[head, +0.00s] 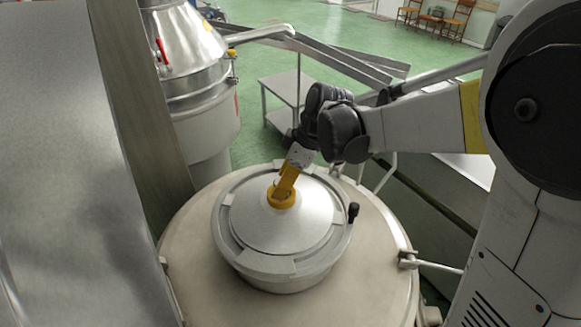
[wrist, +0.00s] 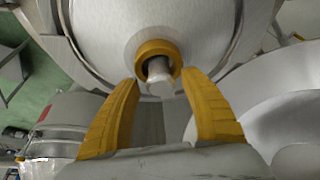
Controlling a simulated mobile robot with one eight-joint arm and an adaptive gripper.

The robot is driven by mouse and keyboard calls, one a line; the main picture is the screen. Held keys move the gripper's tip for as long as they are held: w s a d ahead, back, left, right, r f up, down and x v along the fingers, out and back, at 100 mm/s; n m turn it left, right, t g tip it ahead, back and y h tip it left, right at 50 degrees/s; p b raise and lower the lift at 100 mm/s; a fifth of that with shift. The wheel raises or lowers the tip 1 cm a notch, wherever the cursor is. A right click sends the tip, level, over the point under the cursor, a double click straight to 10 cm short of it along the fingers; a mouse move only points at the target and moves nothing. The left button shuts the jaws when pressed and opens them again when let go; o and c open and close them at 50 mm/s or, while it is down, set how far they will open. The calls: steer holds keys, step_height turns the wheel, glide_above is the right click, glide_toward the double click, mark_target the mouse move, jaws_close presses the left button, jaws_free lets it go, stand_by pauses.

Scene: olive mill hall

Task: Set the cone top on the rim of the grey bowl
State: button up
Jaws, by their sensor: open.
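The cone top (head: 255,228) is a shallow silver cone with a yellow collar around a metal stub at its peak. It sits level, with its edge all round on the rim of the grey bowl (head: 282,284). In the wrist view the cone top (wrist: 105,25) fills the upper middle. My gripper (head: 284,190) is above the cone's peak and comes down at a tilt. Its yellow fingers overlap the collar in the head view. In the wrist view the open fingers (wrist: 162,82) stand apart on both sides, with the collar and stub just beyond the gap. Contact cannot be told.
The bowl stands on a wide beige round machine top (head: 185,240) with a black knob at the bowl's right. A silver machine (head: 195,95) stands behind left. A large grey panel (head: 60,150) blocks the left. A small table (head: 285,92) and green floor lie behind.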

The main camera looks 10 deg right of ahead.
steer(key=v, duration=1)
steer(key=s+d+f+m+t+h, duration=0.1)
steer(key=s+d+m+t+h, duration=0.1)
steer(key=s+m, duration=0.4)
steer(key=s+d+f+m+t+h, duration=0.2)
steer(key=s+d+m, duration=0.3)
steer(key=s, duration=0.5)
steer(key=m+t+b, duration=0.1)
steer(key=m, duration=0.1)
steer(key=shift+s+f+m+t, duration=0.2)
steer(key=shift+f+m+t, duration=0.05)
steer(key=shift+m+t, duration=0.05)
steer(key=shift+d, duration=0.15)
